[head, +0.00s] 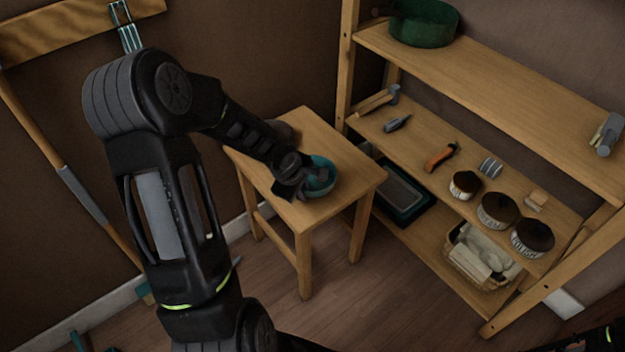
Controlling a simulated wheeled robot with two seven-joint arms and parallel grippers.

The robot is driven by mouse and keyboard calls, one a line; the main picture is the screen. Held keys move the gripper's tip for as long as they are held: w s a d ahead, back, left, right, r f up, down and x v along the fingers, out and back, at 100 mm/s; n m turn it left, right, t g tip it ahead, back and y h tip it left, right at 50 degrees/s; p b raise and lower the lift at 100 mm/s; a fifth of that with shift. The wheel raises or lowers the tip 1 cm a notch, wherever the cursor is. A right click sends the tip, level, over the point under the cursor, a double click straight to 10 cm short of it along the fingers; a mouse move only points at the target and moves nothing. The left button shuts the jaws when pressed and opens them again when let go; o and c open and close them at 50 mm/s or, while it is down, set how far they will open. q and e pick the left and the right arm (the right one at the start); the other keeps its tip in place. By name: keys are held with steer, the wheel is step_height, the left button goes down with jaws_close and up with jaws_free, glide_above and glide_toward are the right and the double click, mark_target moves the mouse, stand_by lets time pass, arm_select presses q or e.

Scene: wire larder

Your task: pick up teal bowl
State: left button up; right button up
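The teal bowl (321,178) sits on a small wooden stool (345,172), near its middle. My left arm reaches in from the left, and my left gripper (300,183) is at the left rim of the bowl, covering part of it. The fingers are dark and small here, so I cannot tell whether they are open or closed on the rim. My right gripper is not visible; only a bit of dark arm shows at the bottom right corner.
A wooden shelf unit (480,85) stands right of the stool. It bears a green tub (424,22), a hammer (392,95), an orange-handled tool (441,157), dark-lidded jars (497,211) and a basket (480,255). A grey round thing (281,130) lies behind my forearm on the stool.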

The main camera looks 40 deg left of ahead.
arm_select(q)
steer(key=shift+c, duration=0.2)
jaws_close()
stand_by(0.8)
steer(key=shift+r, duration=0.15)
stand_by(0.4)
step_height(320, 180, up, 10)
steer(key=p, duration=0.3)
stand_by(0.8)
